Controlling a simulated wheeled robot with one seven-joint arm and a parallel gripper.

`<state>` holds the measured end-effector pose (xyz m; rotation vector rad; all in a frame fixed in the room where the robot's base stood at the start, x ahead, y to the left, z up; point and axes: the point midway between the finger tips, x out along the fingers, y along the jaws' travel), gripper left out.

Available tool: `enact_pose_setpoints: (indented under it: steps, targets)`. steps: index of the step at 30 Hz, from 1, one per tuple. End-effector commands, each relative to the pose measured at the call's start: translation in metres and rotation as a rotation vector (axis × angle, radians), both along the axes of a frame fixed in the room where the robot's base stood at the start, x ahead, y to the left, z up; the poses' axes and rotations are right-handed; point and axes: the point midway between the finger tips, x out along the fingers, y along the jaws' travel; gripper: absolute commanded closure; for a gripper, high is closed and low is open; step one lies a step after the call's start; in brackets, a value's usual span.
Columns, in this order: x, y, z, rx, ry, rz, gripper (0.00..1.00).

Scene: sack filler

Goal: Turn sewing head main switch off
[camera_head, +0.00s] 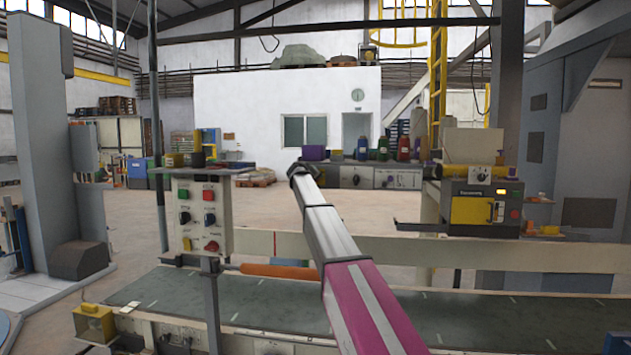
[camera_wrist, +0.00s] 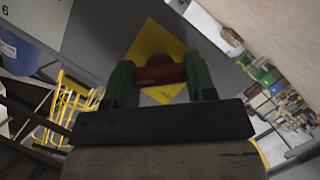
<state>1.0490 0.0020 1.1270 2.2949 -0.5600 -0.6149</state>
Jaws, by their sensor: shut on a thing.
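In the wrist view, a red switch handle (camera_wrist: 160,75) crosses a yellow plate (camera_wrist: 151,41) on a grey surface. My gripper (camera_wrist: 161,82) has its two green fingers on either side of the handle, closed on its ends. A rounded red part shows just behind the handle. The plate looks turned like a diamond in this tilted view. No label on it can be read. In the head view my arm rises from the bottom centre. My gripper and the gripped handle cannot be made out there.
In the head view, a control box (camera_head: 200,214) with several buttons and knobs stands left of my arm. A green conveyor belt (camera_head: 460,312) runs across the front. A yellow-fronted machine (camera_head: 470,211) stands at right. Open floor (camera_head: 262,206) lies behind the rail.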

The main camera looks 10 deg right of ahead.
Motion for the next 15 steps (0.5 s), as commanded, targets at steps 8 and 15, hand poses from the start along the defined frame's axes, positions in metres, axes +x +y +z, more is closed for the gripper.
enact_pose_setpoints:
  steps: [8, 15]
  targets:
    - [-0.0001, 0.0007, -0.0005, -0.064, 0.021, -0.001, 0.73]
    - [0.0, 0.0012, -0.0017, -0.223, 0.074, 0.0, 0.73]
